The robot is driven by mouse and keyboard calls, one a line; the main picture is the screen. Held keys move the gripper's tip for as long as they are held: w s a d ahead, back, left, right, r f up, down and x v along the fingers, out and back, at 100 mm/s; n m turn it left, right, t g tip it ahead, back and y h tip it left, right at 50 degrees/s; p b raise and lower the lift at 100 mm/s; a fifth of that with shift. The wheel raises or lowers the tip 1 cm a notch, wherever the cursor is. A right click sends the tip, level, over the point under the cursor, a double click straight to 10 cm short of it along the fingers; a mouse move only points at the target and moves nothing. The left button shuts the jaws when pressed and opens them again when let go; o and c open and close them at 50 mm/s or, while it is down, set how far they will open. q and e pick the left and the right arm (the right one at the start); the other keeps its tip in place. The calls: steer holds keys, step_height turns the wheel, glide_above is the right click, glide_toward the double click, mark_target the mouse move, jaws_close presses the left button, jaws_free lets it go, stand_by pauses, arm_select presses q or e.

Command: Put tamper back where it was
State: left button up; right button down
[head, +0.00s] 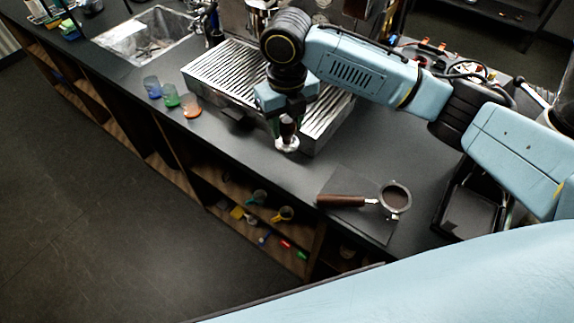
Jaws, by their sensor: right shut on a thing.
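The tamper (288,138) has a dark handle and a round metal base. It hangs upright under my right gripper (286,115), which is shut on its handle. Its base is at or just above the counter, in front of the espresso machine's drip tray; I cannot tell whether it touches. A portafilter (395,196) with a brown handle and dark coffee in its basket lies on a dark mat (374,228) to the right. My left gripper is not in view.
The slatted metal drip tray (225,72) is directly behind the tamper. Blue, green and orange cups (191,106) stand to the left, near a sink (145,35). A black box (470,212) is at the right. Shelves with small items (284,214) open below the counter edge.

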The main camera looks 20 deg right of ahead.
step_height(320, 180, down, 10)
steer(key=shift+r, duration=0.1)
stand_by(0.4)
steer(key=c, duration=0.9)
jaws_free()
steer(key=shift+f, duration=0.2)
step_height(320, 180, up, 12)
steer(key=shift+r, duration=0.2)
